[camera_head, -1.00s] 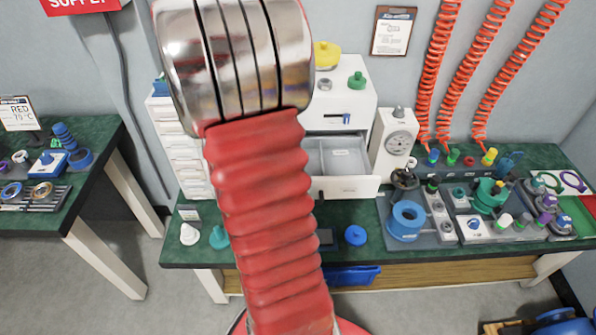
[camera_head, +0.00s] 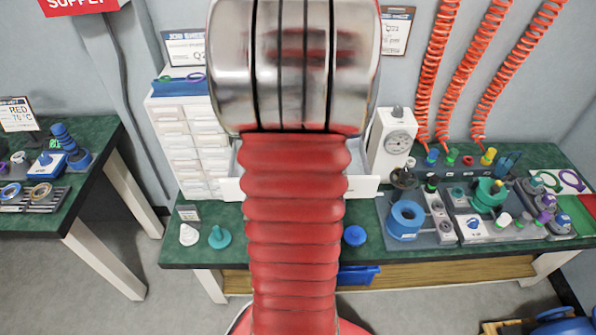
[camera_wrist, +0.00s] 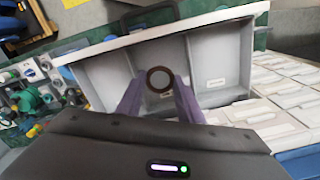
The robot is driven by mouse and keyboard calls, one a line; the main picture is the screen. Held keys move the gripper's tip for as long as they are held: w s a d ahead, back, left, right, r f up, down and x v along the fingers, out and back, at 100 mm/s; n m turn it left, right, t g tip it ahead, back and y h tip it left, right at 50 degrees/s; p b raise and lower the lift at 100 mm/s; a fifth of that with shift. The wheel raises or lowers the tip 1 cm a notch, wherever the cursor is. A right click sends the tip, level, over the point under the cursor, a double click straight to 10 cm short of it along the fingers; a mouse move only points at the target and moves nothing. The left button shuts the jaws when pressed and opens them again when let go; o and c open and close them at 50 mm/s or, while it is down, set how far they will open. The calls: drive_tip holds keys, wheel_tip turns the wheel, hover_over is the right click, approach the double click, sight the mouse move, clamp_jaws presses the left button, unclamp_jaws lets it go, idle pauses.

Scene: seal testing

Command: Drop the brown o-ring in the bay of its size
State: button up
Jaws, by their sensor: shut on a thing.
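In the wrist view, the brown o-ring (camera_wrist: 160,69) is between the purple fingertips of my gripper (camera_wrist: 159,83), which is shut on it. The open white drawer (camera_wrist: 108,48) lies behind the ring, with grey dividers making three bays side by side. The ring appears over the middle bay (camera_wrist: 163,50); its height above the floor I cannot tell. The right bay (camera_wrist: 220,60) and left bay (camera_wrist: 103,75) look empty. Small labels lie in the bays, too small to read. In the head view, my arm hides the gripper, the ring and most of the drawer (camera_head: 362,186).
A white drawer cabinet (camera_head: 190,140) stands to the left and a dial gauge (camera_head: 390,138) to the right of the open drawer. A blue ring fixture (camera_head: 405,222) and several fittings occupy the bench's right side. Teal (camera_head: 219,238) and blue (camera_head: 355,236) knobbed parts stand near its front edge.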

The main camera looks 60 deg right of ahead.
drive_tip(key=shift+f, duration=3.15)
drive_tip(key=shift+f, duration=1.85)
drive_tip(key=shift+f, duration=0.65)
